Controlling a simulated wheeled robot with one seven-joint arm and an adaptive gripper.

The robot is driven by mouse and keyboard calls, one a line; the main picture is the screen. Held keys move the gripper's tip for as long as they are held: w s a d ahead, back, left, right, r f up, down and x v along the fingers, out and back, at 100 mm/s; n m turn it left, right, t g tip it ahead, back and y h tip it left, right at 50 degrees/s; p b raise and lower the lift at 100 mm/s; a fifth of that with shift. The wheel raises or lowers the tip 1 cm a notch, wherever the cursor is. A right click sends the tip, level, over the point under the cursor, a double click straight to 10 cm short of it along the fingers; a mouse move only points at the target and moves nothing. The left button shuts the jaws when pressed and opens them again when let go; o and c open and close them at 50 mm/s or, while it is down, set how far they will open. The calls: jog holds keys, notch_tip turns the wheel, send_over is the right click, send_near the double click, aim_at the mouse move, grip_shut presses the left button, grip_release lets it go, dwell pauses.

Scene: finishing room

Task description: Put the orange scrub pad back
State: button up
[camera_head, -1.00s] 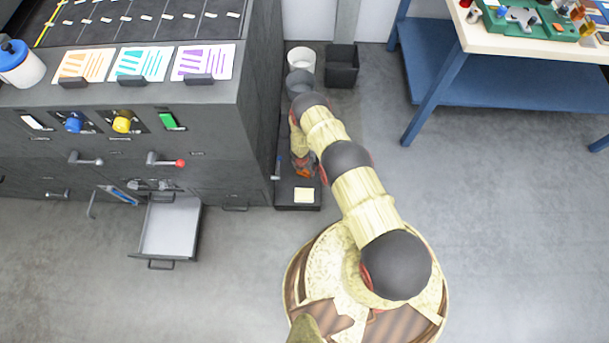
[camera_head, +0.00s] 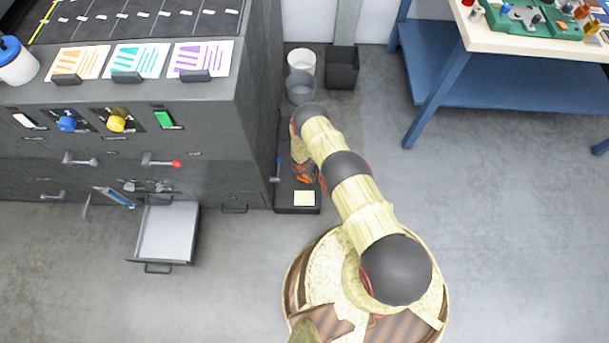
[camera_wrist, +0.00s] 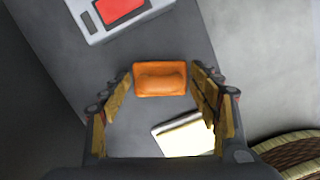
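The orange scrub pad (camera_wrist: 160,78) lies on a dark grey surface, ahead of and between my fingertips in the wrist view. My gripper (camera_wrist: 161,86) is open, with a finger on each side and a gap to the pad on both sides. I cannot tell how far above the pad it is. In the head view my arm reaches down to the dark strip (camera_head: 287,209) beside the cabinet and hides most of what is under the hand. A pale yellow pad (camera_head: 304,198) lies near the strip's front end; it also shows in the wrist view (camera_wrist: 187,137).
A light grey object with a red panel (camera_wrist: 118,12) lies beyond the orange pad. A white bin (camera_head: 301,61), a grey bin (camera_head: 300,87) and a black bin (camera_head: 342,68) stand behind. The cabinet's drawer (camera_head: 168,230) is open at left. Floor is clear at right.

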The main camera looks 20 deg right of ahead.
jog(key=shift+o, duration=1.2)
